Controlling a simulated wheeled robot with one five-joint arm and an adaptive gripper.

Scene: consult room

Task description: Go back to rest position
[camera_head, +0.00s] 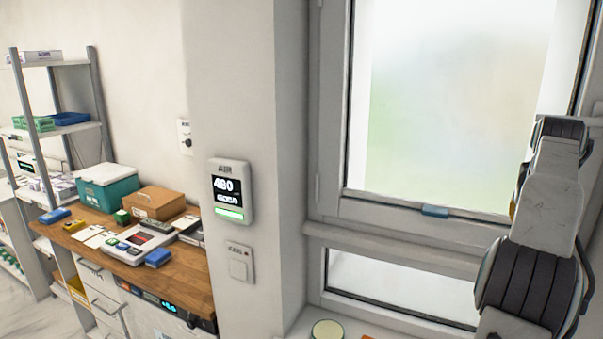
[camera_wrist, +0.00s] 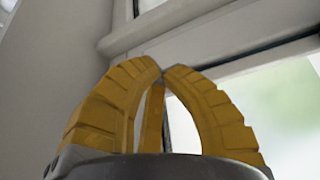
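My gripper (camera_wrist: 162,73) shows in the wrist view with ribbed yellow fingers. Their tips come together at the top, and nothing shows held between them. It faces a pale window frame and the wall beside it. In the head view my arm stands raised at the right, in front of the window, and hides nearly all of the gripper. Only a sliver of yellow shows at the arm's left edge.
A window (camera_head: 440,100) with a blue-grey handle (camera_head: 435,211) is close behind my arm. A round lidded item (camera_head: 327,330) sits on the sill. A wall display (camera_head: 230,191) hangs left of the window. A cluttered wooden counter (camera_head: 190,285) and shelves (camera_head: 75,130) stand further left.

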